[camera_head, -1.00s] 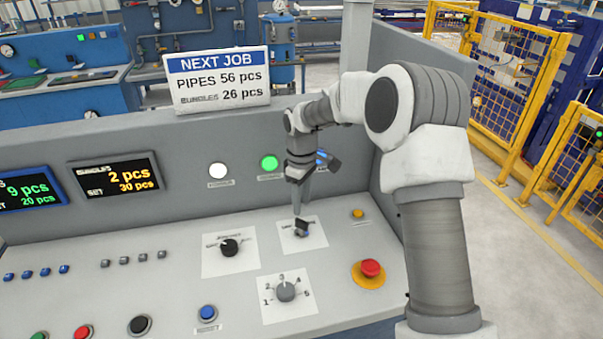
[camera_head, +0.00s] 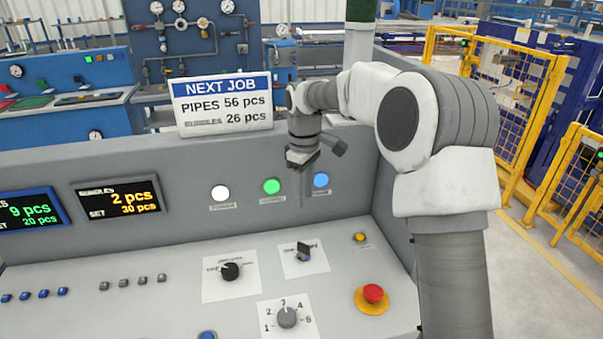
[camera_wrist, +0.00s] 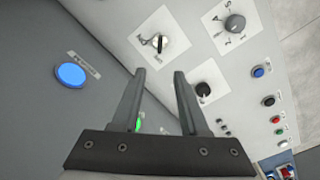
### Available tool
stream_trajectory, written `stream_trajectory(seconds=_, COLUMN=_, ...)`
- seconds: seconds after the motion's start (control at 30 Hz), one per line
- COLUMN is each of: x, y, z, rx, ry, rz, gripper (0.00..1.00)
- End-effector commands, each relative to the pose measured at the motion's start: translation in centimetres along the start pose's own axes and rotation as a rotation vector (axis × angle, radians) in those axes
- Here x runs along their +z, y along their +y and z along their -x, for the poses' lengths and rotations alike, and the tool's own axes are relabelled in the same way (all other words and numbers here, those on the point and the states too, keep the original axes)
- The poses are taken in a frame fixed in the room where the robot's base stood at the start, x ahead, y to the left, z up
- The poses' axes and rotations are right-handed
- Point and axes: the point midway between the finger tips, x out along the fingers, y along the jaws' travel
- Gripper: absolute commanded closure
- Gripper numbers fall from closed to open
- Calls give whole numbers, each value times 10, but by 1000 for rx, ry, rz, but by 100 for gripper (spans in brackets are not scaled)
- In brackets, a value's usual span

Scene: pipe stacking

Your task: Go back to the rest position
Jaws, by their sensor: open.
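My gripper (camera_wrist: 160,76) is open and empty in the wrist view, its two dark fingers apart. The wrist view also shows this switch (camera_wrist: 158,42). A second black knob (camera_head: 230,271) sits to its left and a grey numbered dial (camera_head: 287,317) below.
White (camera_head: 220,192), green (camera_head: 271,186) and blue (camera_head: 321,180) lamps line the upright panel. A red mushroom button (camera_head: 373,293) sits right on the desk. The NEXT JOB sign (camera_head: 221,104) stands on the panel's top edge. Yellow fencing (camera_head: 510,110) is at the right.

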Motion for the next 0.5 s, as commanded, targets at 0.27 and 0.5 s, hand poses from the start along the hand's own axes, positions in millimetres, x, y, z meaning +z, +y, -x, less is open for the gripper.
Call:
stream_trajectory(seconds=0.27, x=32, y=-19, z=44, rx=72, ry=18, rz=-102, gripper=56)
stream_trajectory(seconds=0.5, x=76, y=-47, z=82, rx=142, ry=53, rz=-244, gripper=56)
